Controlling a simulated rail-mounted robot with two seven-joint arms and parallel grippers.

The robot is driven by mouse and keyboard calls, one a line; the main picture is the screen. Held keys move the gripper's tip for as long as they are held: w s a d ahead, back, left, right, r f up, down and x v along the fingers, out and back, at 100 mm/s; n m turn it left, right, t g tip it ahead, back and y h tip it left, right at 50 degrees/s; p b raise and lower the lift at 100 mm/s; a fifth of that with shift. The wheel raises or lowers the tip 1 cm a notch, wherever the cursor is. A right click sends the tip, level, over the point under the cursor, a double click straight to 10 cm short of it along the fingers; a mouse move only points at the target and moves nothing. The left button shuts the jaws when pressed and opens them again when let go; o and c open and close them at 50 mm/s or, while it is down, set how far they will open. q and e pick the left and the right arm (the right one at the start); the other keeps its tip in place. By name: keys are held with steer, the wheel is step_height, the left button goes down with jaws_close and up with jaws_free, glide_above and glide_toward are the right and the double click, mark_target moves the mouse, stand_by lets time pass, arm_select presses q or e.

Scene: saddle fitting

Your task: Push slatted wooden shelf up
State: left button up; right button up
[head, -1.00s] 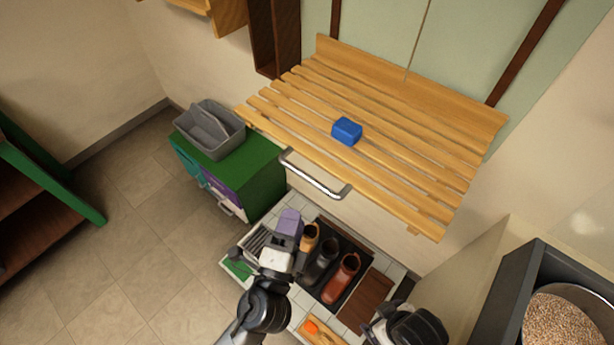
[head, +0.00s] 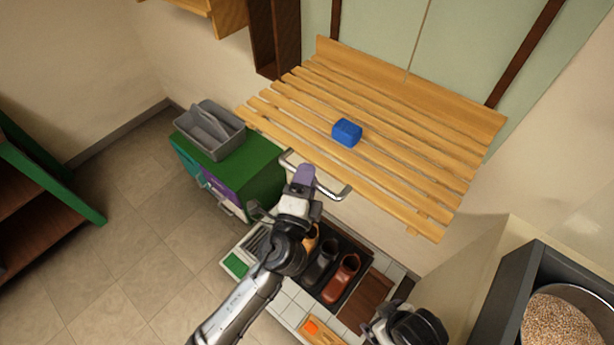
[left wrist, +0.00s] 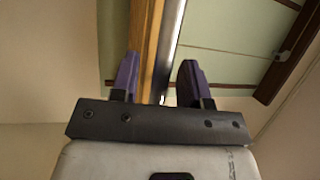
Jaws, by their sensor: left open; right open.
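The slatted wooden shelf (head: 390,110) juts from the wall in the head view and slopes towards me. A metal bar handle (head: 333,190) runs along below its front edge. My left gripper (head: 304,178), with purple fingers, is open at the handle's left part. In the left wrist view, the handle (left wrist: 176,45) and a wooden slat (left wrist: 150,50) show between the open fingers of my left gripper (left wrist: 158,80). Contact cannot be told. My right gripper (head: 400,325) is low at the bottom right, its fingers hard to make out.
A blue block (head: 347,132) lies on the slats. A green cabinet (head: 262,168) with a grey caddy (head: 209,130) stands left of the shelf. Below are shoes (head: 341,278) on a dark tray. A pot of grain (head: 565,325) is at the right.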

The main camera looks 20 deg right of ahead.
arm_select(q)
jaws_close()
stand_by(0.4)
